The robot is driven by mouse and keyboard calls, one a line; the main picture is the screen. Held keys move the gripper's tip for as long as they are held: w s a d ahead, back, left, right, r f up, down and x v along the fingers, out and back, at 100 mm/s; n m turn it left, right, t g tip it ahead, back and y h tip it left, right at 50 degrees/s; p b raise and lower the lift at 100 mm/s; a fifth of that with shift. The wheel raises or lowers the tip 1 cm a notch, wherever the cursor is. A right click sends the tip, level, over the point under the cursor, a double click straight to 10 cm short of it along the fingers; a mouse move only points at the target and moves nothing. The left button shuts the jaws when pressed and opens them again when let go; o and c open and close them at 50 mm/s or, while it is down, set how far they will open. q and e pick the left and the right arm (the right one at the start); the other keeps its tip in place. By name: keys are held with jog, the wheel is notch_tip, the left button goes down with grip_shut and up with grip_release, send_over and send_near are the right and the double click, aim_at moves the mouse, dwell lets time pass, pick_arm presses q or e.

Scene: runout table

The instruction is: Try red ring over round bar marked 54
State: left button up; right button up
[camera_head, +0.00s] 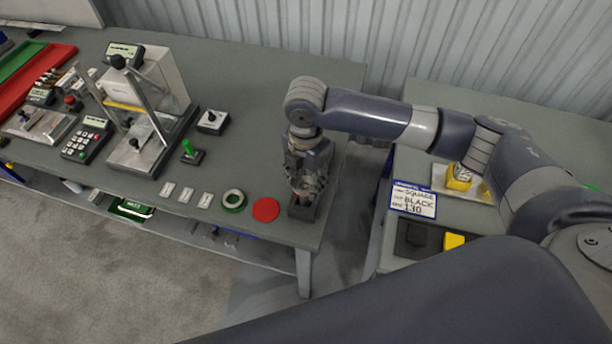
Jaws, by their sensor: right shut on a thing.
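My right gripper (305,186) points straight down near the front right corner of the left table. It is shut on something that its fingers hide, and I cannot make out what. A dark block (303,211) is directly below the fingertips; I cannot tell if they touch it. A flat red disc (265,210) lies just left of the gripper; no hole shows in it. A green ring (233,200) with a pale inside lies left of the disc. I see no red ring for certain and no bar marked 54. My left gripper is not in view.
Several small white tags (186,195) lie left of the green ring. A gap separates the right table, which holds a "SQUARE BLACK 130" card (413,200).

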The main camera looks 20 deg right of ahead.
jog(key=shift+f, duration=0.35)
jog(key=o, duration=1.2)
notch_tip(320, 180, up, 12)
